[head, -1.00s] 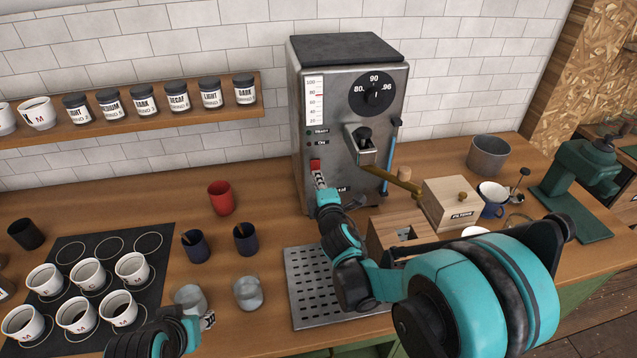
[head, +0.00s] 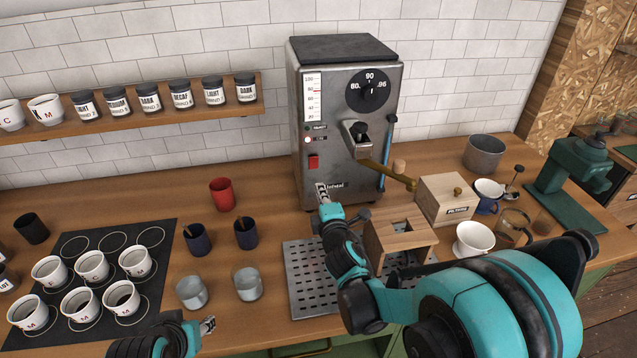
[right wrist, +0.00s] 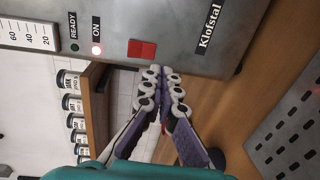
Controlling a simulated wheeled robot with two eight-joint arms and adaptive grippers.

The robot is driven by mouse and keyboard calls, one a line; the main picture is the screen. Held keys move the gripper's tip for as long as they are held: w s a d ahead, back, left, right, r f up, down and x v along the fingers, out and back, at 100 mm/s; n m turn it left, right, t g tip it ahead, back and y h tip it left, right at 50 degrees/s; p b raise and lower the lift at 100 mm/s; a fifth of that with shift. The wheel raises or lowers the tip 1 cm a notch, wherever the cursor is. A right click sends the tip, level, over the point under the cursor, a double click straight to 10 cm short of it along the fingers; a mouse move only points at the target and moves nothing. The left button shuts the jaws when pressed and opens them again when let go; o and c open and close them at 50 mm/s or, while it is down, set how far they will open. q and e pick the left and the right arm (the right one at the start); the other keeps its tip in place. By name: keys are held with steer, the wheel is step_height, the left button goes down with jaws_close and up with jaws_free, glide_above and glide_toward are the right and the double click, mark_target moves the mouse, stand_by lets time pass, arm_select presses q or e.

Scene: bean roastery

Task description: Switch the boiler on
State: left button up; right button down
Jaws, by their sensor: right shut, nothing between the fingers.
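The boiler (head: 345,110) is a grey metal box against the tiled wall. Its red switch (head: 313,161) is on the lower left of its front; it also shows in the right wrist view (right wrist: 141,49). The ON lamp (right wrist: 96,48) above it glows pinkish white, and the READY lamp (right wrist: 75,47) is dark green. My right gripper (head: 322,188) is shut and empty, just below the switch and apart from it; in the right wrist view its fingertips (right wrist: 163,76) meet. My left gripper (head: 208,325) is low at the left, its fingers too small to judge.
A drip grate (head: 300,285) and an open wooden box (head: 400,240) lie in front of the boiler. A portafilter handle (head: 395,176) sticks out to the right. Dark cups (head: 197,240), glasses (head: 191,292) and a black mat (head: 75,255) with several white cups stand left.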

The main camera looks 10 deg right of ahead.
arm_select(q)
steer(key=shift+w+r+p, duration=0.3)
steer(key=shift+w, duration=0.15)
arm_select(e)
steer(key=s+f, duration=0.1)
steer(key=s, duration=0.5)
steer(key=shift+s+f, duration=0.15)
steer(key=shift+f, duration=0.05)
steer(key=s+d+f+m+g+h, duration=0.1)
steer(key=s+d+m+g+h, duration=0.1)
steer(key=s+d+m+g, duration=0.55)
steer(key=s+a+f+m+g+y, duration=0.1)
steer(key=s+m, duration=0.4)
steer(key=s, duration=0.1)
steer(key=s+a+f+m+g+y, duration=0.1)
steer(key=s+a+m, duration=0.1)
steer(key=s+m, duration=0.3)
steer(key=shift+s+a+f, duration=0.3)
steer(key=shift+s+f, duration=0.05)
steer(key=shift+s, duration=0.85)
